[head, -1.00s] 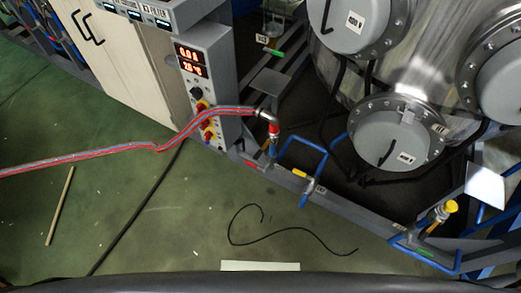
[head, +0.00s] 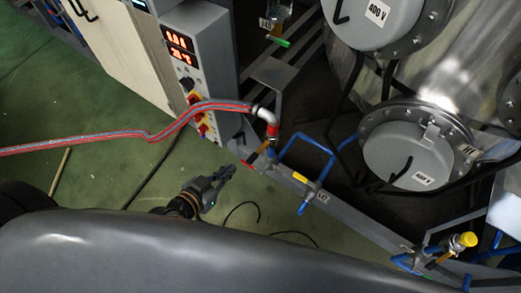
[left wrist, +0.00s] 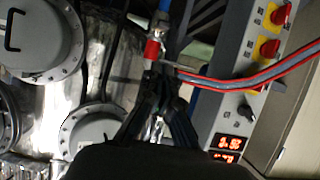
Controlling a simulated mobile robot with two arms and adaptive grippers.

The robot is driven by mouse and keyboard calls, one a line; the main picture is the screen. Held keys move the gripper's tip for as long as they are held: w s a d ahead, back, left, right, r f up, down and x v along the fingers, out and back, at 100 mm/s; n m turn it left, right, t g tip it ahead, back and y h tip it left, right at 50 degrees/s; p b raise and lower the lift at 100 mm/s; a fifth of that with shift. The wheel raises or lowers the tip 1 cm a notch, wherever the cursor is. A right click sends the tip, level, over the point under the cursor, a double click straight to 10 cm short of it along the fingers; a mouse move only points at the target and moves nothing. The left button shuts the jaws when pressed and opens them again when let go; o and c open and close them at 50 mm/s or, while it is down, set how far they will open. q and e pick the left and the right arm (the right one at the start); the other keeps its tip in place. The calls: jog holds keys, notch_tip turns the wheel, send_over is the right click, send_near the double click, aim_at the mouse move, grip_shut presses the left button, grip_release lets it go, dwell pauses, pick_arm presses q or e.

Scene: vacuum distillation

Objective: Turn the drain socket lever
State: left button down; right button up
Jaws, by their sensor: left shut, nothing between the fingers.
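A socket with a red collar (head: 272,129) joins the red-and-grey hose (head: 95,143) to blue pipework on the grey frame rail. A small orange-tan lever (head: 264,147) sits just below it. My left gripper (head: 227,173) is shut and empty, low and left of this lever, apart from it in the head view. In the left wrist view the red collar (left wrist: 152,49) is beyond my left gripper's dark fingers (left wrist: 156,80); the lever cannot be made out clearly there. No readable label marks which lever is the drain one. My right gripper is not in view.
A control box (head: 190,72) with red displays and knobs stands left of the socket. Another valve with a yellow handle (head: 306,182) and a yellow-capped valve (head: 464,241) are along the rail. A large metal vessel (head: 430,70) is behind. A black cable lies on the green floor.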

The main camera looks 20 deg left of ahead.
pick_arm(q)
notch_tip(320, 180, up, 2)
send_over(249, 161)
notch_tip(249, 161, down, 4)
jog(key=shift+w+r, duration=0.15)
notch_tip(249, 161, down, 3)
jog(key=shift+r+b, duration=0.1)
jog(key=shift+b, duration=0.4)
jog(key=shift+s+f, duration=0.2)
jog(key=shift+f, duration=0.55)
